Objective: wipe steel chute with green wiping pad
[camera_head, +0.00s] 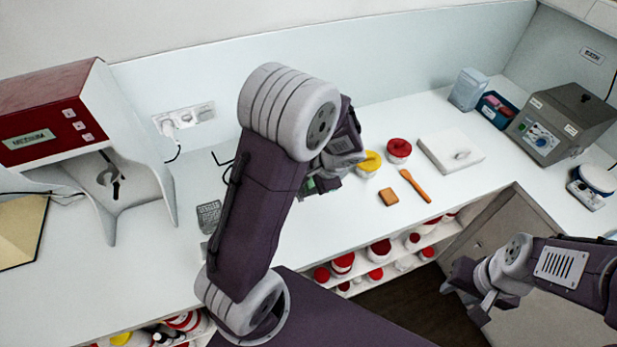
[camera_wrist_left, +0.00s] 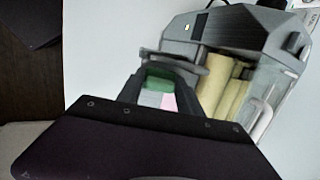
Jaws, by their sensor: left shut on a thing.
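My left gripper (camera_head: 325,178) is over the middle of the counter, shut on the green wiping pad (camera_head: 309,187), which is mostly hidden by the jaws. The pad also shows between the jaws in the left wrist view (camera_wrist_left: 158,83), with a pale and pink patch below it. In that view a grey machine with cream rollers (camera_wrist_left: 218,80) lies beyond the gripper, with a pale metal, rounded piece (camera_wrist_left: 259,122) at its right side that may be the steel chute.
A red-fronted machine (camera_head: 50,115) stands at the left. Yellow (camera_head: 370,162) and red (camera_head: 399,148) tubs, an orange spatula (camera_head: 415,186), a brown block (camera_head: 388,197) and a white slab (camera_head: 452,153) lie right of my left gripper. A grey box machine (camera_head: 560,122) stands far right.

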